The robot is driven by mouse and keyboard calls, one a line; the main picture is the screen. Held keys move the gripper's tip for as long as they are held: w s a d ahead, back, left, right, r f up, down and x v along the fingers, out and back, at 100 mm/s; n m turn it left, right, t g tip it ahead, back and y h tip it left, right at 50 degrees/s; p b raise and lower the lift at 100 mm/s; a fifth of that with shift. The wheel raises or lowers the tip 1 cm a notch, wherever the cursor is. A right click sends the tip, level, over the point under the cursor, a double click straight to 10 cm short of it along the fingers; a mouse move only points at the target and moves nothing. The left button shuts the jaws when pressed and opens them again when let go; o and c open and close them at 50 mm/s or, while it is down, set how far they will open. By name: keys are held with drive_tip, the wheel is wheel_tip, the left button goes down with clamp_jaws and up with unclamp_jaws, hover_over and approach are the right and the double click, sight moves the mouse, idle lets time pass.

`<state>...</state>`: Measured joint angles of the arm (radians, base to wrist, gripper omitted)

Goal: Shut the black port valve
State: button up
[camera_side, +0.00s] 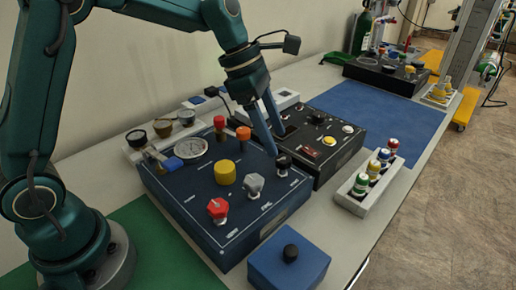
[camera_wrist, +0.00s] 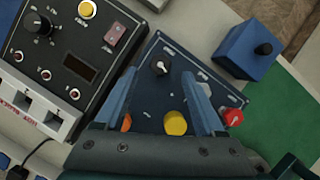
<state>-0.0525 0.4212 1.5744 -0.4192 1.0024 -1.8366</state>
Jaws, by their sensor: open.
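The black port valve (camera_side: 283,162) is a small dark knob at the right corner of the blue panel box (camera_side: 185,215). It also shows in the wrist view (camera_wrist: 159,68), framed between the ends of my two fingers. My gripper (camera_side: 276,145) is open and points down, its fingertips close to the black knob. I cannot tell whether either finger touches it. In the wrist view my gripper (camera_wrist: 158,73) holds nothing. The knob's pointer direction is too small to read with certainty.
A grey knob (camera_side: 253,183), red knob (camera_side: 217,209) and yellow button (camera_side: 225,172) stand nearby on the panel. A black control box (camera_side: 320,150) sits close behind. A rack of small bottles (camera_side: 368,185) is at right; a blue box (camera_side: 288,268) with a black knob is in front.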

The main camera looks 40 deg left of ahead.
sight(284, 158)
drive_tip(key=shift+x, duration=2.35)
drive_tip(key=shift+s, duration=0.1)
clamp_jaws()
